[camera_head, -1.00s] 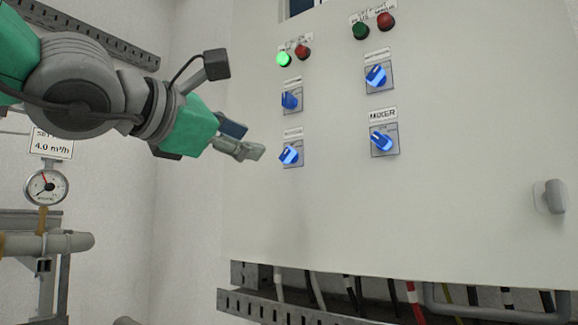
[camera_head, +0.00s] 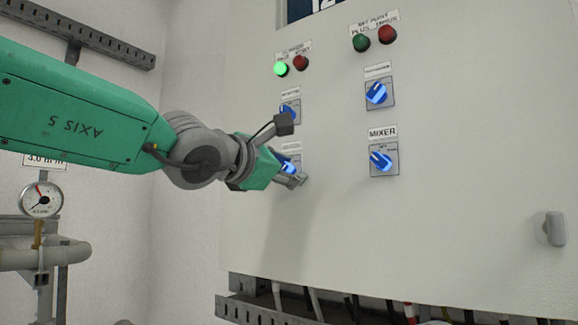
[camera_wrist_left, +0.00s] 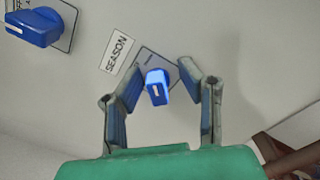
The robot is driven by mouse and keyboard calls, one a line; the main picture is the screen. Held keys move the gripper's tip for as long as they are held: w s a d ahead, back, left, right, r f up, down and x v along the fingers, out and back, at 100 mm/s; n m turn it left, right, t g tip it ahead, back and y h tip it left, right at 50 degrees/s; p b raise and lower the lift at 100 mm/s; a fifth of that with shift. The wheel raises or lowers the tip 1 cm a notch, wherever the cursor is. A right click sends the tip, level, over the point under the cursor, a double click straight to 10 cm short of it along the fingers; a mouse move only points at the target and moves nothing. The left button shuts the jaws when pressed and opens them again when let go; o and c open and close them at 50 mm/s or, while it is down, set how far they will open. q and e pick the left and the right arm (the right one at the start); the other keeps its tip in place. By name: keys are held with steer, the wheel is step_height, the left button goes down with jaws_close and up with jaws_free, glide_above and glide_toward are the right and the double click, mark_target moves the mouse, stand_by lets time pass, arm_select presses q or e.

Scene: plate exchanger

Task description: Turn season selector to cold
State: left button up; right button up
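The season selector (camera_wrist_left: 157,87) is a blue knob with a pale pointer line on a grey plate, under a label reading SEASON (camera_wrist_left: 119,54) in the left wrist view. In the head view the season selector (camera_head: 291,165) is the lower left knob, partly covered by my gripper. My left gripper (camera_head: 299,181) is at the panel, at this knob. In the left wrist view its two fingers (camera_wrist_left: 160,88) are open, one on each side of the knob, with gaps on both sides. My right gripper is not in view.
Another blue knob (camera_head: 289,108) is just above, partly behind my wrist camera. The mixer knob (camera_head: 381,161) and an upper right knob (camera_head: 376,93) are to the right. A lit green button (camera_head: 281,69) is above.

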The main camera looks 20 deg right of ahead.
arm_select(q)
steer(key=shift+w+a+f, duration=0.1)
steer(key=shift+w+a, duration=0.2)
steer(key=shift+a, duration=0.3)
steer(key=c, duration=0.5)
steer(key=shift+s+a, duration=0.1)
steer(key=shift+s, duration=0.05)
jaws_close()
steer(key=shift+s+r, duration=0.1)
steer(key=shift+r, duration=0.1)
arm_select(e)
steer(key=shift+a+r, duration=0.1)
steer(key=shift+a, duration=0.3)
